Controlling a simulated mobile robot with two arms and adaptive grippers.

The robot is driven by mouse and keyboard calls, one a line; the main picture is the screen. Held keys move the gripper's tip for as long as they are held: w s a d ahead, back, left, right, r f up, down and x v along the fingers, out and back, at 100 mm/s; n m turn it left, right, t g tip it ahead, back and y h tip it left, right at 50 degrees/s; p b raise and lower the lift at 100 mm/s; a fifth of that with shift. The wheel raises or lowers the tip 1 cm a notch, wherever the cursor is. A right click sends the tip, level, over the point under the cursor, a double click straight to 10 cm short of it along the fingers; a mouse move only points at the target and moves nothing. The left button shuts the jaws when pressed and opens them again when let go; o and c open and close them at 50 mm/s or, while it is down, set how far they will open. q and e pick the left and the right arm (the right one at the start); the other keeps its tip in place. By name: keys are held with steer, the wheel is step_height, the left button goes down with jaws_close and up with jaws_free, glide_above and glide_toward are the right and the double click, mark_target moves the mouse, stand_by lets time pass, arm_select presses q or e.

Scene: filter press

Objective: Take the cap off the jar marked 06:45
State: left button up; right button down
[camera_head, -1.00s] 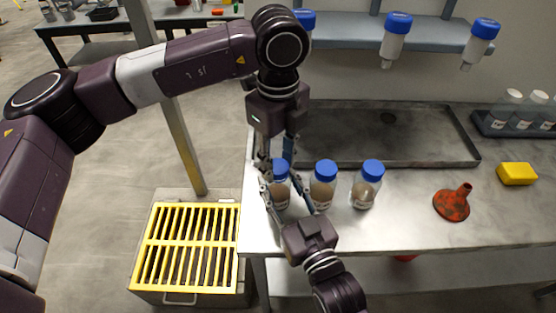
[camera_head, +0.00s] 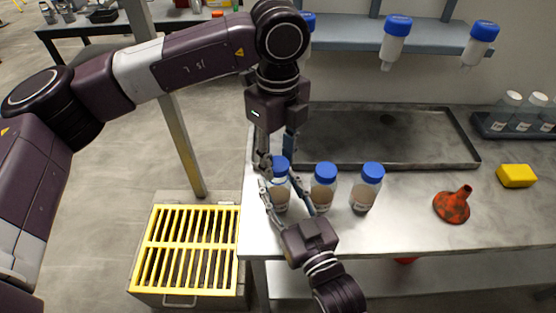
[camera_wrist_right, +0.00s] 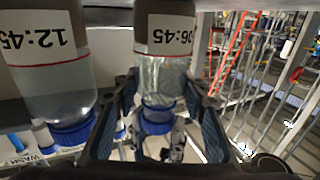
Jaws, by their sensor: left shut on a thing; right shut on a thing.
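The jar marked 06:45 (camera_wrist_right: 165,75) is clear with a blue cap (camera_wrist_right: 158,122), in the middle of the right wrist view. In the head view it is the leftmost of three jars (camera_head: 281,195) on the bench. My right gripper (camera_head: 283,190) is shut around its body, a finger on each side. My left gripper (camera_head: 279,154) comes down from above and is shut on the blue cap. The cap is at the jar's mouth; I cannot tell whether it sits clear of it. The left fingers partly hide it.
The jar marked 12:45 (camera_wrist_right: 50,75) stands close beside, the middle one of the row (camera_head: 323,192). A third capped jar (camera_head: 366,190) stands further right. A red funnel (camera_head: 453,205), a yellow sponge (camera_head: 516,176) and a shallow metal tray (camera_head: 400,165) are on the bench.

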mark_target(278, 163)
arm_select(q)
steer(key=shift+r, duration=0.35)
steer(key=shift+r, duration=0.15)
steer(key=shift+r, duration=1.9)
arm_select(e)
steer(key=c, duration=1.1)
jaws_free()
steer(key=shift+c, duration=0.2)
steer(key=shift+s, duration=0.1)
